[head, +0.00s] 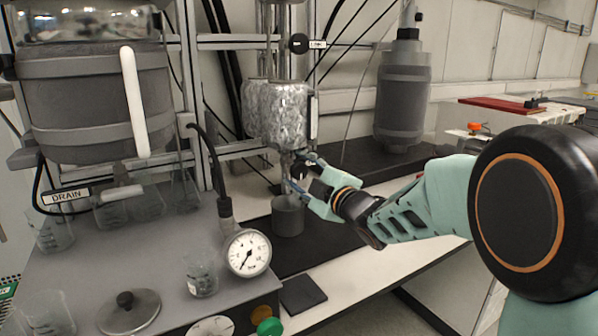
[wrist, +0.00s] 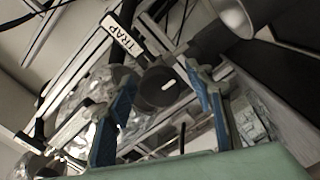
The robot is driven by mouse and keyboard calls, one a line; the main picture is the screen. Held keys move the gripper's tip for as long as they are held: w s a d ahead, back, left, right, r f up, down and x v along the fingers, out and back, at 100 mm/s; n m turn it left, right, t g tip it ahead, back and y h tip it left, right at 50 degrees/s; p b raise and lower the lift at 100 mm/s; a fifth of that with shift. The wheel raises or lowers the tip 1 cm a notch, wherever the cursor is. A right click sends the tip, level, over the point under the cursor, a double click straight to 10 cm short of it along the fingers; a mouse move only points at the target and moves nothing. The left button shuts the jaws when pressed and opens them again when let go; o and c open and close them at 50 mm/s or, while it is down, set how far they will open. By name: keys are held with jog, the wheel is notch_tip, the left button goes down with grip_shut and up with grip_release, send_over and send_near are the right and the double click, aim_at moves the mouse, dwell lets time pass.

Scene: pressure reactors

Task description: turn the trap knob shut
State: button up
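The trap knob (wrist: 160,92) is round and black with a short white mark, in the middle of the wrist view. A white label reading TRAP (wrist: 125,38) is above it to the left. My gripper (wrist: 162,76) is open, one blue finger on each side of the knob; whether either finger touches it I cannot tell. In the head view my gripper (head: 298,180) is below the foil-wrapped vessel (head: 283,115), just above a grey cup (head: 288,216). I cannot make out the knob in the head view.
A pressure gauge (head: 248,253) and glass beakers stand left of the cup. A large grey reactor (head: 95,100) with a DRAIN label (head: 66,196) is at left. A grey cylinder (head: 403,95) stands behind at right. Another black knob (head: 299,44) is above the foil-wrapped vessel.

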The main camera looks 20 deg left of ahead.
jog(key=c, duration=1.1)
jog(key=shift+o, duration=0.2)
jog(key=shift+m, duration=0.3)
jog(key=m, duration=0.4)
jog(key=shift+p, duration=0.4)
jog(key=m+p, duration=0.1)
jog(key=m, duration=0.4)
jog(key=shift+p, duration=0.3)
jog(key=m+p, duration=0.2)
jog(key=m, duration=0.2)
jog(key=shift+m+p, duration=0.95)
jog(key=shift+m, duration=1.35)
